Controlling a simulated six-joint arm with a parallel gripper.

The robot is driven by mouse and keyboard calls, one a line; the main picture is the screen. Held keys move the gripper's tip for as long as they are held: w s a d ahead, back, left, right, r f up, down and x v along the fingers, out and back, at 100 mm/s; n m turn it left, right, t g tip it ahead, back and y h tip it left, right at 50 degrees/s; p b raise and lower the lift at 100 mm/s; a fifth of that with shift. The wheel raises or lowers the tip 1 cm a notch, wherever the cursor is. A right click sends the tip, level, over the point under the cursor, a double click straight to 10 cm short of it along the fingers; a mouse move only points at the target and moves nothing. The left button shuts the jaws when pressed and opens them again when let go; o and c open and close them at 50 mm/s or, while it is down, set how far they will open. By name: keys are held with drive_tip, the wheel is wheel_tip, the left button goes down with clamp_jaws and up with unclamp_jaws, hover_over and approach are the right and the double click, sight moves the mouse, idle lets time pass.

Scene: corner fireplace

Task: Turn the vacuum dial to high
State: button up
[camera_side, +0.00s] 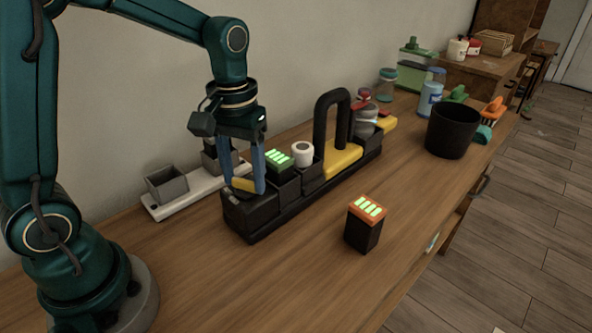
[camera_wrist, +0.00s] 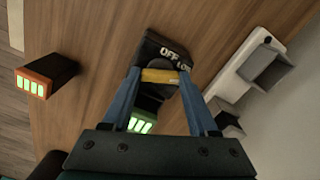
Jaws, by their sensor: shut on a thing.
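The vacuum (camera_side: 275,213) is a long black body with yellow parts and a tall black loop handle (camera_side: 328,105). Its dial has a yellow bar grip (camera_side: 242,185) at the near end; the bar also shows in the wrist view (camera_wrist: 160,76). The words OFF and LOW (camera_wrist: 175,57) are printed beside it; no HIGH mark is visible. My gripper (camera_side: 246,188) points down with its blue fingers shut on the yellow bar, one at each end. The bar lies roughly crosswise in the wrist view (camera_wrist: 158,78). The exact dial setting is unclear.
A green-lit battery (camera_side: 279,160) and a white cap (camera_side: 302,153) sit on the vacuum beside my gripper. A loose orange-topped battery (camera_side: 364,232) stands in front. A white base with grey cups (camera_side: 168,186) lies behind. A black bin (camera_side: 452,132) stands farther right. The front tabletop is mostly clear.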

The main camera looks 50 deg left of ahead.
sight(245, 181)
drive_tip(key=shift+m, duration=2.3)
drive_tip(key=o, duration=1.4)
drive_tip(key=shift+r, duration=2.6)
